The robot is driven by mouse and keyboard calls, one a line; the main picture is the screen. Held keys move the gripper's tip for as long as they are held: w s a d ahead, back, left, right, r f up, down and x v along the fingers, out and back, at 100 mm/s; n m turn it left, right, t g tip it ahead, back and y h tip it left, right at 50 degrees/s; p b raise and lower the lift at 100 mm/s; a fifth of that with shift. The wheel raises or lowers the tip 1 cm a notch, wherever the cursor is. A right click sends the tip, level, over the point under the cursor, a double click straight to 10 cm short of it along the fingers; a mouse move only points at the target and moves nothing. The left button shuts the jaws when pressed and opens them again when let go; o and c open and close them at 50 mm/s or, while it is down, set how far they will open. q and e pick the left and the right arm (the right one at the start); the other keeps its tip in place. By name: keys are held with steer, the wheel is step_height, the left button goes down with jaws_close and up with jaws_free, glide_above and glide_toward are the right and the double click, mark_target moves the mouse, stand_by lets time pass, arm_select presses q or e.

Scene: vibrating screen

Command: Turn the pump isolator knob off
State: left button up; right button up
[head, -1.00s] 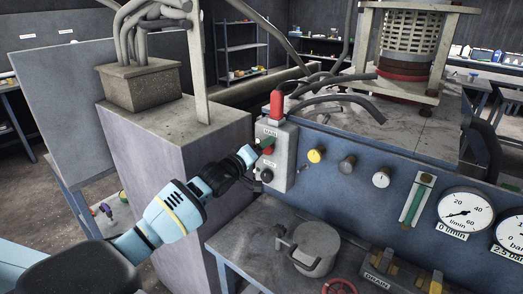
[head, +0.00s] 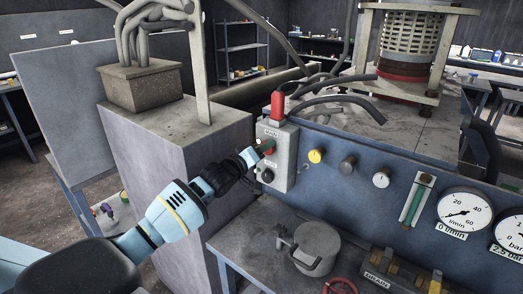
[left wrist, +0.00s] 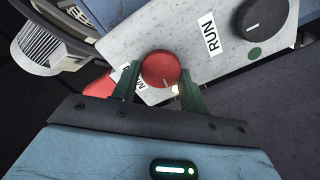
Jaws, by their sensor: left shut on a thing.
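A grey switch box (head: 283,160) stands on the left end of the blue panel. It carries a red knob (head: 271,152) under a MAIN label and a black knob (head: 267,175) below. My left gripper (head: 262,148) is shut on the red knob. In the left wrist view its green fingers lie on both sides of the red knob (left wrist: 160,67), which has a pale mark at its lower edge. The black knob (left wrist: 262,15) is beside a RUN label there. No label naming the pump isolator is readable. My right gripper is not in view.
A red part (head: 277,105) stands on top of the box. A yellow button (head: 315,156), further knobs and gauges (head: 466,212) are to its right. A grey pot (head: 316,246) stands on the bench below. A large grey block (head: 180,160) is at the left.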

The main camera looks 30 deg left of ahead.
arm_select(q)
steer(key=m, duration=1.1)
steer(key=m+p, duration=0.1)
steer(key=m, duration=0.4)
steer(key=shift+d, duration=0.35)
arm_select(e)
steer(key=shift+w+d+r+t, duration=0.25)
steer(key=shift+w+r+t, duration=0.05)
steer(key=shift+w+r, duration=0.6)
arm_select(q)
steer(key=shift+m, duration=0.3)
steer(key=o, duration=1)
steer(key=shift+s, duration=0.1)
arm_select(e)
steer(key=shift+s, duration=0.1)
arm_select(q)
steer(key=shift+s+a, duration=0.2)
steer(key=shift+s, duration=1.75)
steer(key=shift+s+a, duration=0.15)
steer(key=shift+s, duration=1.75)
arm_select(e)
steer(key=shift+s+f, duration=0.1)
